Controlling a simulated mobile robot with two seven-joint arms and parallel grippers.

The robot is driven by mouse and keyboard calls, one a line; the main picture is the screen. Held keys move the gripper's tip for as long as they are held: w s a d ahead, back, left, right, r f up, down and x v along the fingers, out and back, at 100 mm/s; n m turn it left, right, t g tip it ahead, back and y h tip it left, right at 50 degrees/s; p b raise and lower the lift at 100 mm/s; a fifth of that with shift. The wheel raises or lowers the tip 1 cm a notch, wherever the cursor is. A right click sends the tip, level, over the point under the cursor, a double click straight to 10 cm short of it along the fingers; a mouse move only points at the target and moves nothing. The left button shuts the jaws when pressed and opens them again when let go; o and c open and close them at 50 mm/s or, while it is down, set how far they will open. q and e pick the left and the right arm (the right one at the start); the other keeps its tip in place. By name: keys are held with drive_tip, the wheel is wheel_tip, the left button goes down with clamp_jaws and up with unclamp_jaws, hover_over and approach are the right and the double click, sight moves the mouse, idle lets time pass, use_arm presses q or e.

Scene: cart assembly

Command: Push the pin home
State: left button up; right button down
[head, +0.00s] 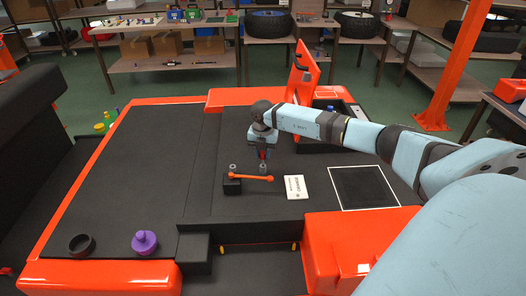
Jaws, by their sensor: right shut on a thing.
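My right gripper (263,157) points down over the dark cart deck. It is shut on a small grey piece at its tips, which looks like the pin (263,168); the jaws hide its upper part. Just below and in front of it lies an orange bar (251,177) with a rounded right end. The bar's left end is at a small black block (232,187), and a grey knob (233,168) stands behind that block. I cannot tell whether the grey piece touches the bar or sits in a hole. My left gripper is not in view.
A white printed card (295,187) and a white-outlined black square (364,187) lie to the right. An orange upright panel (303,73) stands behind my right forearm. A purple knob (144,242) and a black ring (82,244) are at front left. The left deck is largely clear.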

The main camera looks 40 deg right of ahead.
sight(263, 163)
drive_tip(key=shift+f, duration=0.3)
drive_tip(key=shift+f+b, duration=1)
drive_tip(key=shift+f, duration=0.6)
drive_tip(key=c, duration=0.8)
unclamp_jaws()
drive_tip(key=shift+c, duration=0.2)
drive_tip(key=shift+r, duration=0.3)
wheel_tip(263, 163, up, 13)
